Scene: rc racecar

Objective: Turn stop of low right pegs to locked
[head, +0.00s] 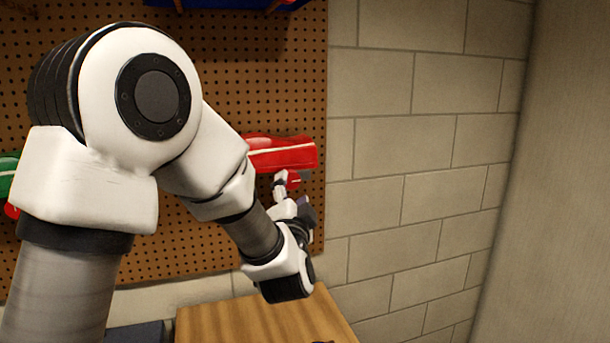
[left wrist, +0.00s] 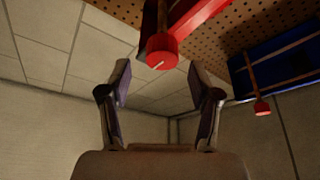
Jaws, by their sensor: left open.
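A red racecar (head: 285,154) hangs on the pegboard at the low right, partly hidden by my left arm. A round red stop (left wrist: 163,50) with a short slanted white mark on its face sits at the end of a peg under the red car; it also shows in the head view (head: 293,178). My left gripper (head: 296,190) is close to this stop. In the left wrist view its fingers (left wrist: 159,76) are spread and empty, and the stop appears just beyond the gap between the fingertips, apart from them. Whether the stop is locked I cannot tell. My right gripper is not visible.
The brown pegboard (head: 170,250) ends at a block wall (head: 430,150) on the right. A wooden table top (head: 250,322) lies below. In the left wrist view a blue car (left wrist: 285,65) hangs higher, with another red stop (left wrist: 262,107). A green item (head: 8,178) shows at far left.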

